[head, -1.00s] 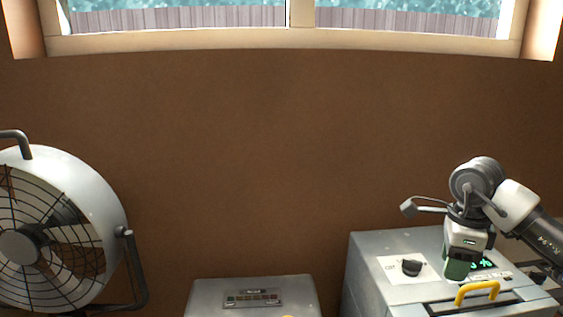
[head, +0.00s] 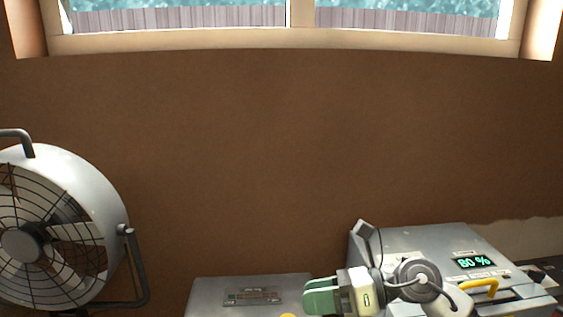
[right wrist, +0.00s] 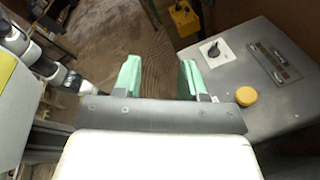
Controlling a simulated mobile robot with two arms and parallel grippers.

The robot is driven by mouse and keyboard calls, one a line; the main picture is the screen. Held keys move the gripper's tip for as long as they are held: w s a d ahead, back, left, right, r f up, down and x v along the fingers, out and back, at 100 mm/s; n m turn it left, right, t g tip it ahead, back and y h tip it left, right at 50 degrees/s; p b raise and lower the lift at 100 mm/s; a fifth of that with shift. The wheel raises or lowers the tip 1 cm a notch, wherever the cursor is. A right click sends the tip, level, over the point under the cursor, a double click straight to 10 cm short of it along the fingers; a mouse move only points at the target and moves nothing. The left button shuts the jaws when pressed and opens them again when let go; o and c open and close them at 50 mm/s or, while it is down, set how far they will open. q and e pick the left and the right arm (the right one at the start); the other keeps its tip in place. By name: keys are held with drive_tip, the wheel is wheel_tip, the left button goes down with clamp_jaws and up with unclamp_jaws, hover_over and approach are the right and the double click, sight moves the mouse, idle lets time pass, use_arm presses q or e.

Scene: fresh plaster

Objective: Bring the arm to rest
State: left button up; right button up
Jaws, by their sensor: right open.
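My right gripper (head: 308,299) is low in the head view, pointing left in front of the gap between two grey metal boxes. Its green fingers are apart in the right wrist view (right wrist: 160,76), with nothing between them. My right arm comes in from the lower right, across the front of the right grey box (head: 420,240). That box has a lit display (head: 474,262) reading 80 % and a yellow handle (head: 484,284), partly covered by my arm. My left gripper does not show in the head view.
The lower grey box (head: 215,292) has a panel and an orange-yellow button (head: 288,315); a dial (right wrist: 213,49) also shows in the wrist view. A large fan (head: 95,190) stands at left. The brown wall (head: 280,150) below the window is bare.

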drive_tip(key=d+r+m+t+h, duration=0.1)
drive_tip(key=d+r+m+t, duration=0.15)
drive_tip(key=m+t, duration=1.75)
drive_tip(key=s+d+f+m+g+h, duration=0.25)
drive_tip(key=d+f+m+h, duration=0.35)
drive_tip(key=m, duration=0.4)
drive_tip(key=s+d+f+m+g+h, duration=0.1)
drive_tip(key=d+f+m+g+h, duration=0.25)
drive_tip(key=f+m+h, duration=0.55)
drive_tip(key=s+d+f+m+g, duration=0.1)
drive_tip(key=s+f+m+g, duration=0.2)
drive_tip(key=s+f+g, duration=0.5)
drive_tip(key=s+d+f+m+g, duration=0.2)
drive_tip(key=s+f+m+g, duration=0.2)
drive_tip(key=s, duration=0.9)
wheel_tip(320, 180, down, 25)
drive_tip(key=p, duration=0.2)
drive_tip(key=s+d+f+g+p, duration=0.1)
drive_tip(key=s+d+f, duration=0.1)
drive_tip(key=s+f, duration=1.1)
drive_tip(key=s, duration=0.3)
drive_tip(key=shift+d+f+n+g+y+p, duration=0.15)
drive_tip(key=shift+d+n+g+y+p, duration=0.15)
drive_tip(key=shift+d+n+g+p, duration=0.1)
